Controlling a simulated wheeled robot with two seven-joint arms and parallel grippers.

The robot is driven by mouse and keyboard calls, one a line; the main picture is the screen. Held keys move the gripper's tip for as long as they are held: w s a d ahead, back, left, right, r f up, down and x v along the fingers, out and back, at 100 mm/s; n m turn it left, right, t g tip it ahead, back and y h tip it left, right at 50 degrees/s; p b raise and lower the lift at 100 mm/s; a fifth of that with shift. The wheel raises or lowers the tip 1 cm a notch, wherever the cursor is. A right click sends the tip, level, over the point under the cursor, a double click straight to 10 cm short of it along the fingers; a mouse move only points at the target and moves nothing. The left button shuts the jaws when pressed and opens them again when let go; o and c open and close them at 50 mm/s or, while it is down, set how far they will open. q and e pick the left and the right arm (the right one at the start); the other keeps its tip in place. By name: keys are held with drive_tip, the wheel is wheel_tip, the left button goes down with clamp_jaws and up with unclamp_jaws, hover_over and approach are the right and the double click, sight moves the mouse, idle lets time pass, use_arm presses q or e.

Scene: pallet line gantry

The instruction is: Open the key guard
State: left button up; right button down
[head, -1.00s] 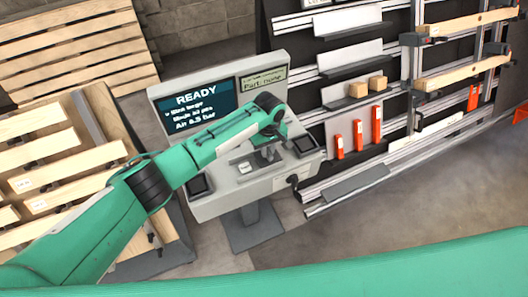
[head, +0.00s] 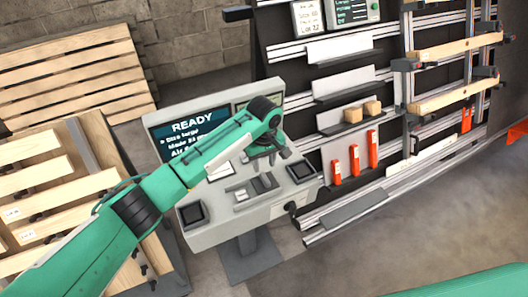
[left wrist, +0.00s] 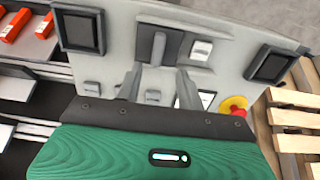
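The grey control console (head: 215,235) stands ahead with its sloped panel facing up. A grey raised piece on a dark plate (left wrist: 158,48) stands on the panel and shows in the head view (head: 263,183). It may be the key guard; I cannot tell for sure, nor whether it is open. My left gripper (head: 266,156) is over the panel, its fingers pointing down near that piece. In the left wrist view its two fingers (left wrist: 158,88) are apart with nothing held between them. My right gripper is out of view.
A red emergency button on yellow (left wrist: 234,106) sits at the panel edge. Dark square pads (head: 193,214) flank the panel. A rack with orange pieces (head: 354,160) stands right, wooden pallets (head: 75,75) left. Open floor (head: 340,260) lies in front.

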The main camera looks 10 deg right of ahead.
use_arm(q)
wheel_tip(320, 180, up, 7)
drive_tip(key=b, duration=0.1)
drive_tip(key=shift+f, duration=0.15)
drive_tip(key=shift+f, duration=0.1)
idle(0.3)
